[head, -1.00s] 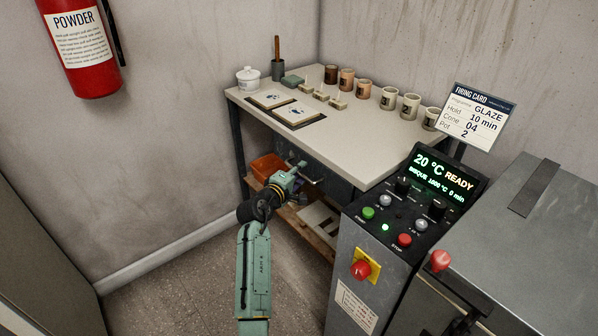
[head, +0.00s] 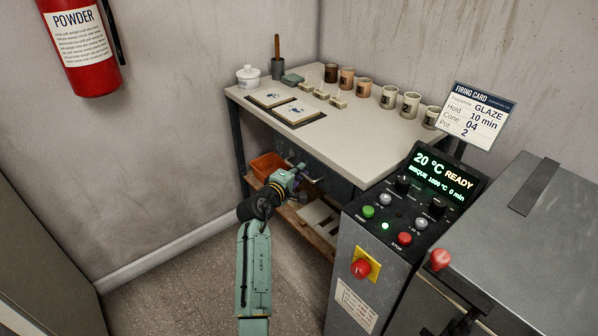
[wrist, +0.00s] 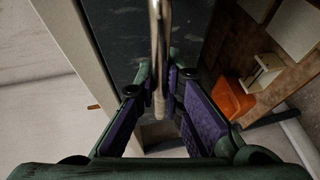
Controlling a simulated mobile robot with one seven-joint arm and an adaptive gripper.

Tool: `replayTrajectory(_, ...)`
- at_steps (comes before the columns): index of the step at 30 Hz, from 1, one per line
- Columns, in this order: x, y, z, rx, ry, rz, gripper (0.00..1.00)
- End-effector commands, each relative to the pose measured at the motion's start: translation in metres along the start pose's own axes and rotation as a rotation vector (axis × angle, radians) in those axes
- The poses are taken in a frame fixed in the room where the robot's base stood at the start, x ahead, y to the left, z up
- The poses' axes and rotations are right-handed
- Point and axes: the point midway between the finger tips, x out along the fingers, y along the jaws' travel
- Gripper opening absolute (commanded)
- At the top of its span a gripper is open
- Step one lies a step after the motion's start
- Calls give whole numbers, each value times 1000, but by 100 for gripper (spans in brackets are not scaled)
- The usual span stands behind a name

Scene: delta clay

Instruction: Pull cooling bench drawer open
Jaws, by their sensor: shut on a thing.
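The cooling bench (head: 350,138) stands in the corner with a pale top. Its dark drawer front (head: 340,186) sits under the top, partly hidden by my arm and the kiln panel. In the wrist view the dark drawer front (wrist: 128,40) fills the upper middle, and the metal bar handle (wrist: 158,60) crosses it. My gripper (wrist: 160,92) has its purple-padded fingers closed around the handle, one on each side. In the head view my gripper (head: 297,178) is at the drawer front, below the bench top edge. How far out the drawer stands cannot be told.
An orange bin (head: 266,165) sits on the low shelf left of my gripper. The grey kiln control panel (head: 365,240) stands close on the right. Several cups and two tiles (head: 293,112) rest on the bench top. The floor (head: 180,280) on the left is clear.

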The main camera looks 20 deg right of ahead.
Motion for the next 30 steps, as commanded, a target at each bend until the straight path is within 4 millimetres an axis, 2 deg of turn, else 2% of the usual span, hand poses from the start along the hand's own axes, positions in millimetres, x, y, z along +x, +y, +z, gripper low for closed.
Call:
replayTrajectory(12, 0, 0, 0, 1, 0, -1, 0)
replayTrajectory(17, -7, -3, -3, 0, 1, -1, 0)
replayTrajectory(23, -33, -9, -14, 0, 2, -1, 0)
replayTrajectory(30, -89, -21, -38, 0, 4, 0, 0)
